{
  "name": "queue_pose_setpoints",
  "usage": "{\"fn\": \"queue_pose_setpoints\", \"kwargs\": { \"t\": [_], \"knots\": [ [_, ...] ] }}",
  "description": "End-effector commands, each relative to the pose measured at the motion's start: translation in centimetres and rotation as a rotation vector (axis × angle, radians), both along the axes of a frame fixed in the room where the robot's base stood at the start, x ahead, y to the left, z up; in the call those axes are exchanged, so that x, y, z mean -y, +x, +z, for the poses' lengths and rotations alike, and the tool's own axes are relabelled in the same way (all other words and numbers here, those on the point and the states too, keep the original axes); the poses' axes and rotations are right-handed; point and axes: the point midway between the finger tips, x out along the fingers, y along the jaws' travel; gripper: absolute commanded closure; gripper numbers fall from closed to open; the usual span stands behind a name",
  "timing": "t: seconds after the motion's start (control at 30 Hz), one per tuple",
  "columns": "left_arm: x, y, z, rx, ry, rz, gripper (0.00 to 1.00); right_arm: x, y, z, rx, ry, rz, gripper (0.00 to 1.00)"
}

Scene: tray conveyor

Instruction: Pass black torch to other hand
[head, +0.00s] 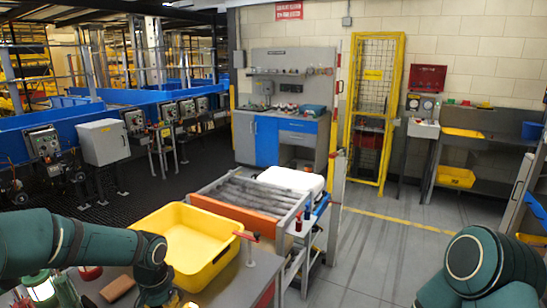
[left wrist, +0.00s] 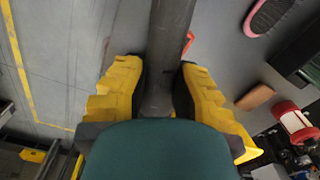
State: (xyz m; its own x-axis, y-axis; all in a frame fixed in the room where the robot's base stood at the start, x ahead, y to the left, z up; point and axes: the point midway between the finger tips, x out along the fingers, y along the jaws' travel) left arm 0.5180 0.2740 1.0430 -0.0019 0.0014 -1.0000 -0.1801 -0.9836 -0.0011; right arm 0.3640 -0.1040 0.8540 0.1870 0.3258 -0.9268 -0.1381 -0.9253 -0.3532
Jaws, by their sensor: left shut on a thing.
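The black torch (left wrist: 172,40) is a dark cylinder in the left wrist view, running up from between my fingers to the top edge. My left gripper (left wrist: 162,88) has stepped yellow fingers, one on each side of the torch, and is shut on it. In the head view my left arm comes in from the left and bends down at the bottom edge, where only a little of the gripper shows. I cannot make out the torch there. My right arm shows at the bottom right, but its gripper is out of view.
A yellow tray (head: 172,249) stands on the grey table (head: 262,270), in front of the roller conveyor (head: 252,192). A brown block (head: 118,287) lies on the table near my left wrist; it also shows in the left wrist view (left wrist: 255,97). Open floor (head: 385,245) lies to the right.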

Motion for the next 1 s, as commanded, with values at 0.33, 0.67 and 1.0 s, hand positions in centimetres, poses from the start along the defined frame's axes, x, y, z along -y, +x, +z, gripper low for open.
{"fn": "queue_pose_setpoints", "kwargs": {
  "t": [0.33,0.67,1.0],
  "knots": [
    [9.0,-2.7,-1.5,0.004,-0.001,0.159,1.0,0.0,0.0,0.0,0.0,0.0,0.0,0.53],
    [9.4,-2.9,-6.4,0.004,-0.001,0.182,1.0,-0.2,-0.8,-4.8,-0.019,0.003,0.016,0.53],
    [9.4,-2.9,-11.1,0.004,-0.001,0.182,1.0,-0.5,-1.9,-9.7,-0.043,0.005,0.035,0.53]
  ]
}}
